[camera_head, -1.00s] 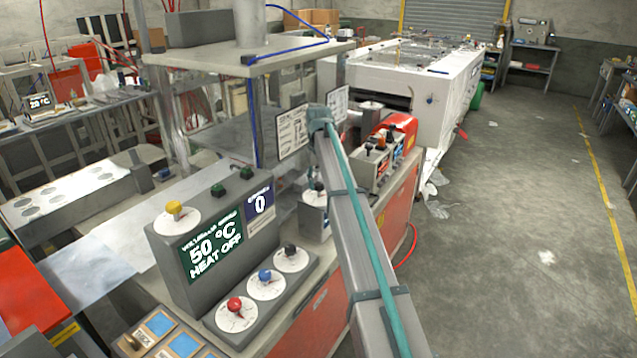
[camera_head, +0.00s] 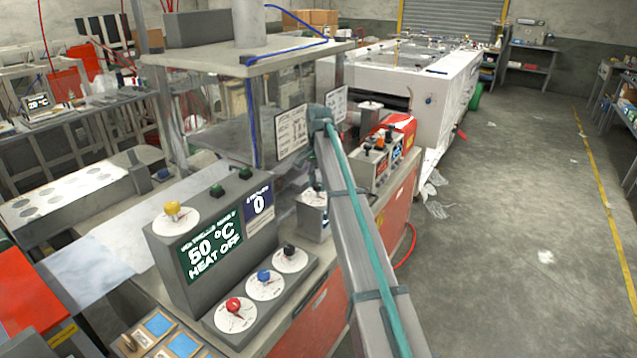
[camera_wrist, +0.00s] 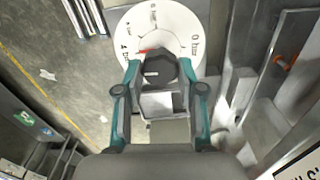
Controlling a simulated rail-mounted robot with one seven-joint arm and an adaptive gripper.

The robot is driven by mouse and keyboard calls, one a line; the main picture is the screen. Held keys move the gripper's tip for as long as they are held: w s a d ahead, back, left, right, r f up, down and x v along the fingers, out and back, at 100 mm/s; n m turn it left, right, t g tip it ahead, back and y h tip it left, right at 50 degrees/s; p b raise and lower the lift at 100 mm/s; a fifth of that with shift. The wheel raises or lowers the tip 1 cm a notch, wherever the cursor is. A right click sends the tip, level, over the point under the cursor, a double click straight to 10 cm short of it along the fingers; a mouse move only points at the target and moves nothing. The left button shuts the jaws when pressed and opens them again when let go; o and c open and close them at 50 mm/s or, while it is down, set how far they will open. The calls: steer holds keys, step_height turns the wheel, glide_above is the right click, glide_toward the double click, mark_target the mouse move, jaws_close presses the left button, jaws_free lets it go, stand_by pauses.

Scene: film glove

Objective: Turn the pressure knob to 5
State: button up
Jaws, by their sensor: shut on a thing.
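In the wrist view a dark grey round knob (camera_wrist: 157,72) sits on a white dial (camera_wrist: 174,22). The dial carries a 0 mark at its right and further marks at the top and left, too small to read surely. A red mark shows at the knob's upper left edge. My gripper (camera_wrist: 159,68) has its two teal fingers on either side of the knob and is shut on it. In the head view my arm hides the gripper, so the grip shows only in the wrist view.
A grey control box (camera_head: 215,250) with a green temperature screen stands left of my arm. Red (camera_head: 234,305), blue (camera_head: 265,277) and black (camera_head: 290,251) knobs are on its front ledge. The floor (camera_head: 510,230) at the right is mostly clear.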

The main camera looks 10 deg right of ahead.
mark_target(319, 184)
steer(key=m, duration=0.3)
steer(key=shift+m, duration=0.4)
steer(key=shift+s+m, duration=0.1)
steer(key=shift+m, duration=1.8)
steer(key=o, duration=1.1)
steer(key=shift+o, duration=0.2)
step_height(319, 184, up, 12)
